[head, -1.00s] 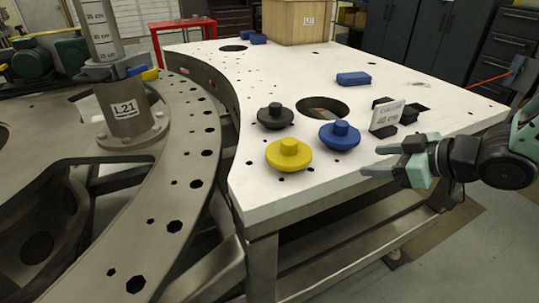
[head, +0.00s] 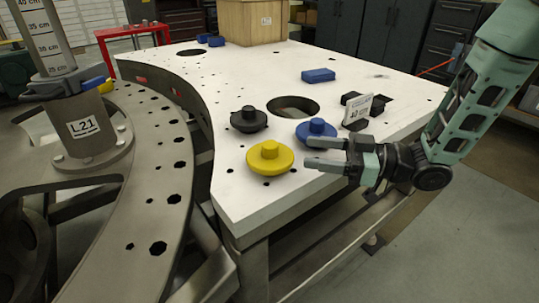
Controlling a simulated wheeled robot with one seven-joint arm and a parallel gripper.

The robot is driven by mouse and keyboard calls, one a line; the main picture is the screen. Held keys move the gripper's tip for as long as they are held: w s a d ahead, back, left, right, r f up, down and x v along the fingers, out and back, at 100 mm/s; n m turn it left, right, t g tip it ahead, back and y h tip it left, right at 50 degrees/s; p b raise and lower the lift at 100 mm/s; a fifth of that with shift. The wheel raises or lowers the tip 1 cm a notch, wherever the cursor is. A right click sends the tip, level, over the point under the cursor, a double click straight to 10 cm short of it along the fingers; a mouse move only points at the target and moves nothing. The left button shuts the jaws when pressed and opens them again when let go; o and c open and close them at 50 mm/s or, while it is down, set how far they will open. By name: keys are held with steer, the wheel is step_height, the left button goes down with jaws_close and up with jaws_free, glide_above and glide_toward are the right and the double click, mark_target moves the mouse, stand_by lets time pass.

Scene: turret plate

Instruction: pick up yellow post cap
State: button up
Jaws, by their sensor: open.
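The yellow post cap (head: 270,158), a round disc with a short knob on top, sits upright near the front edge of the white table (head: 240,196). My gripper (head: 308,153) is open and empty, just right of the yellow cap. Its fingers point left towards the cap, and I see a gap between them and the cap. In the picture the upper finger overlaps the lower part of the blue cap (head: 317,128); I cannot tell whether they touch.
A black cap (head: 249,119) sits behind the yellow one. A blue block (head: 318,75) and a wooden crate (head: 252,20) are farther back. The table has a large hole. A curved metal ring with a post (head: 75,100) is at left.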

mark_target(270, 156)
steer(key=x, duration=0.3)
steer(key=shift+p+x, duration=0.8)
steer(key=shift+x, duration=1.9)
steer(key=shift+s+r, duration=0.1)
steer(key=shift+s, duration=0.1)
steer(key=c, duration=1.2)
